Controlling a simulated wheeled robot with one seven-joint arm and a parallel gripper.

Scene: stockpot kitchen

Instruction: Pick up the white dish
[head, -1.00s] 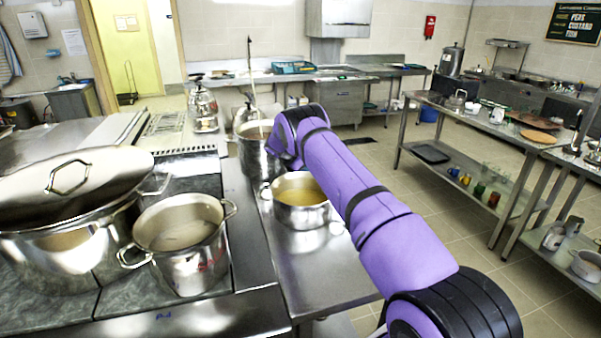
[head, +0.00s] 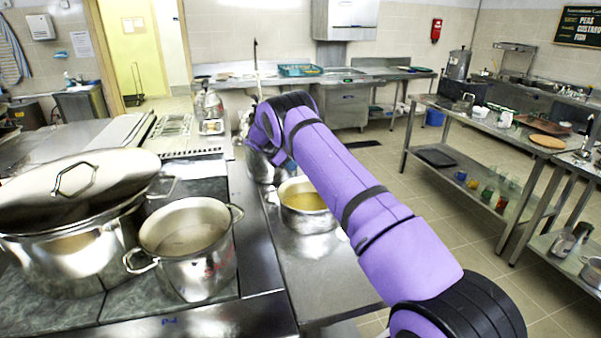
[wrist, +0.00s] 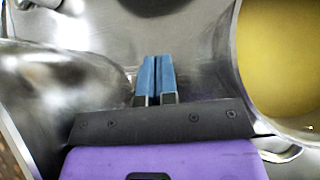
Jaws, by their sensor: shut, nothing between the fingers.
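I cannot make out the white dish for certain. A small pale patch (head: 342,234) shows beside my arm, right of the yellow-filled pot, too small and covered to identify. My gripper (wrist: 155,78) has its two blue fingers together with nothing between them. In the wrist view it points over a bare steel surface, between a shiny curved steel wall at left and the yellow-filled pot (wrist: 238,60) at right. In the head view my arm hides the gripper, near the rear steel pot (head: 262,168).
The yellow-filled pot (head: 292,215) stands on the steel counter (head: 320,270), close to my arm. A two-handled pot (head: 195,265) and a large lidded stockpot (head: 60,260) stand on the stove at left. A steel table (head: 470,118) stands at right across open floor.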

